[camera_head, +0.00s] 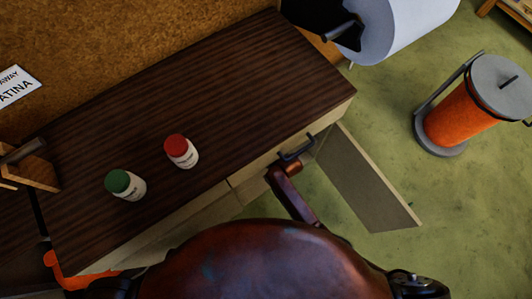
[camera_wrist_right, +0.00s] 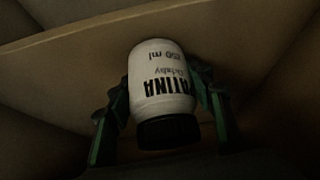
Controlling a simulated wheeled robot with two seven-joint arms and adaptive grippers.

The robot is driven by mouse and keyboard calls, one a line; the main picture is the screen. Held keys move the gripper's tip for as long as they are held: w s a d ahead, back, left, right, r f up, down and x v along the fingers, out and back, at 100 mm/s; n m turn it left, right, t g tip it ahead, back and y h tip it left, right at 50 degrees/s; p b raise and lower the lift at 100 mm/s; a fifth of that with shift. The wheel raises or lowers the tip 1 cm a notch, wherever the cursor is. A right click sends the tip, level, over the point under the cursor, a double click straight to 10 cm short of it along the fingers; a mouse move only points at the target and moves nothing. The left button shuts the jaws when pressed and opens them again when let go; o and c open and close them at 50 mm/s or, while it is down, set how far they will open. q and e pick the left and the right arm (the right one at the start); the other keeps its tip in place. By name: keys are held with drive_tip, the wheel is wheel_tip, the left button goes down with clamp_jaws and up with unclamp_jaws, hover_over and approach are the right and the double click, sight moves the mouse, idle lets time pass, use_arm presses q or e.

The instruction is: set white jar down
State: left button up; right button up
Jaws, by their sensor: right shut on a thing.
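In the right wrist view, the white jar (camera_wrist_right: 165,75) has a dark lid and a label reading PATINA, 250 ml. It appears upside down in the picture. My right gripper (camera_wrist_right: 165,95) is shut on it, with one dark green finger on each side. The jar's base end overlaps a pale board (camera_wrist_right: 240,35) behind it; I cannot tell whether they touch. In the head view, the held jar and my right gripper are hidden.
On the dark wooden cabinet top (camera_head: 215,95) stand a red-lidded jar (camera_head: 181,150) and a green-lidded jar (camera_head: 125,185). The top's right half is clear. A panel (camera_head: 365,185) stands open at the cabinet's front. An orange canister (camera_head: 463,115) stands on the green floor.

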use_arm(q)
drive_tip(key=shift+r, duration=0.1)
use_arm(e)
drive_tip(key=shift+r, duration=0.1)
drive_tip(key=o, duration=1.5)
drive_tip(key=shift+f, duration=0.2)
drive_tip(key=shift+c, duration=0.2)
drive_tip(key=shift+r, duration=0.2)
drive_tip(key=p+v, duration=0.2)
drive_tip(key=v, duration=0.1)
drive_tip(key=shift+r, duration=0.1)
use_arm(q)
drive_tip(key=s+a+f+p, duration=0.2)
drive_tip(key=s+f+p, duration=0.2)
drive_tip(key=s+f, duration=0.6)
drive_tip(key=shift+s+a+f+m, duration=0.15)
drive_tip(key=shift+s+f+m, duration=0.2)
drive_tip(key=shift+s, duration=0.6)
use_arm(e)
drive_tip(key=s+d, duration=0.7)
drive_tip(key=s, duration=0.2)
drive_tip(key=shift+d, duration=0.35)
